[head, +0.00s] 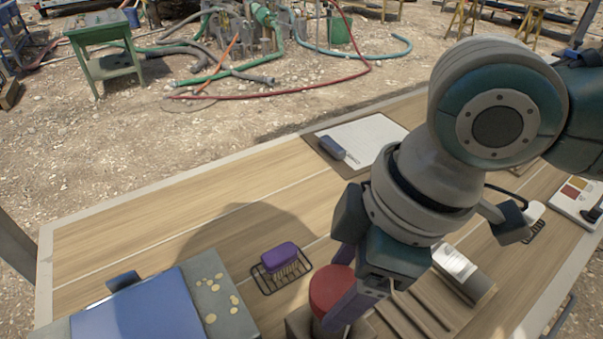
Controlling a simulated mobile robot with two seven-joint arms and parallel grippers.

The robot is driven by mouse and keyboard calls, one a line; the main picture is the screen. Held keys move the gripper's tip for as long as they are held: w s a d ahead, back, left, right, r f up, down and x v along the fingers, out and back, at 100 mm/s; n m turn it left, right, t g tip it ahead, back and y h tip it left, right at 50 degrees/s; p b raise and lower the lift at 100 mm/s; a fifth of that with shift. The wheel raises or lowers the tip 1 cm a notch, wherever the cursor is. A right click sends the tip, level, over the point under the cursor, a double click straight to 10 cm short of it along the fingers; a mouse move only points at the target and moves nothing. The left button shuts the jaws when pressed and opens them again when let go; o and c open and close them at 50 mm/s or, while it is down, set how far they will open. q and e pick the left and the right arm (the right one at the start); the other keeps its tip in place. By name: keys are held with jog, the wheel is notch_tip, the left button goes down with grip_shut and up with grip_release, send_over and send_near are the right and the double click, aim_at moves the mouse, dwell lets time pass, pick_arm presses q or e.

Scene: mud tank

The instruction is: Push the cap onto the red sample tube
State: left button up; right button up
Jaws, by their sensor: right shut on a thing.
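A red, round-topped cap (331,288) is at the lower middle of the head view. My right gripper (340,287) comes down over it from the upper right, shut on it, with one purple-grey finger behind and one in front. A brown wooden block (299,324) shows below the cap at the bottom edge. The finger and the frame edge hide the cap's underside, so I cannot tell whether it sits on the tube. No separate tube body is clearly visible. My left gripper is not in view.
A purple brush (280,256) lies on a wire rack to the left. A blue-topped case (140,308) is at lower left. A slatted wooden rack (415,312) and a labelled box (470,277) stand right. A clipboard (362,138) lies behind. The table's back left is clear.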

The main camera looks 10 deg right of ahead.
jog(key=shift+f, duration=0.3)
dwell(0.5)
jog(key=o, duration=1.3)
jog(key=shift+r, duration=0.15)
notch_tip(320, 180, up, 7)
jog(key=p, duration=0.8)
jog(key=shift+p, duration=0.3)
